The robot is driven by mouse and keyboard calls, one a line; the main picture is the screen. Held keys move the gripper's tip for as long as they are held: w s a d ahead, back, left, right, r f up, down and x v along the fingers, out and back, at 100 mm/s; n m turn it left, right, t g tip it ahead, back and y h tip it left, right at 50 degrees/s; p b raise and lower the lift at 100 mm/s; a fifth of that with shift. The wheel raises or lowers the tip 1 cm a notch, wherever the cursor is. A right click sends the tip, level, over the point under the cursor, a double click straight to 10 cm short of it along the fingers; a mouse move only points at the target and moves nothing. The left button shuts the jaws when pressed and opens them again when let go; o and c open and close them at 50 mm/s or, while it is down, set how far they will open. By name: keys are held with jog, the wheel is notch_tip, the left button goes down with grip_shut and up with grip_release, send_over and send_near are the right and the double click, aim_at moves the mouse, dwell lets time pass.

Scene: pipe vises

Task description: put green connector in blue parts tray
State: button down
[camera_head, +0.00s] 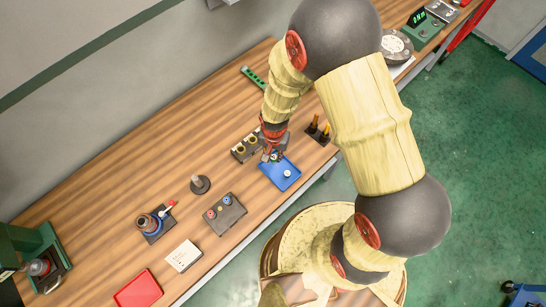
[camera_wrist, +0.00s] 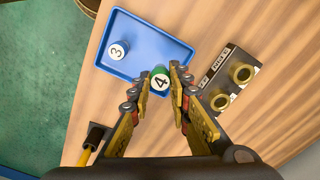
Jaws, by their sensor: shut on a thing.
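The green connector (camera_wrist: 160,81), with a white top marked 4, is between the fingertips of my gripper (camera_wrist: 164,82), which is shut on it. It also shows as a small patch in the head view, at my gripper (camera_head: 273,155). In the wrist view it overlaps the near rim of the blue parts tray (camera_wrist: 180,40); its height above the tray is hard to tell. The tray also shows in the head view (camera_head: 273,180). A blue-sided connector (camera_wrist: 118,50) marked 3 stands in the tray, apart from the green one.
A dark block with brass rings (camera_wrist: 226,72) is beside the tray. A holder with orange-tipped items (camera_head: 319,130) is on its other side. A black post (camera_head: 200,185), a dark box (camera_head: 225,214) and a red tray (camera_head: 138,290) are further along the wooden bench.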

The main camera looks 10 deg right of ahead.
aim_at(273, 158)
jog(key=shift+w+f, duration=0.5)
jog(key=shift+f, duration=1.65)
jog(key=shift+f, duration=0.1)
jog(key=c, duration=1.7)
grip_release()
jog(key=shift+c, duration=0.2)
jog(key=shift+o, duration=0.4)
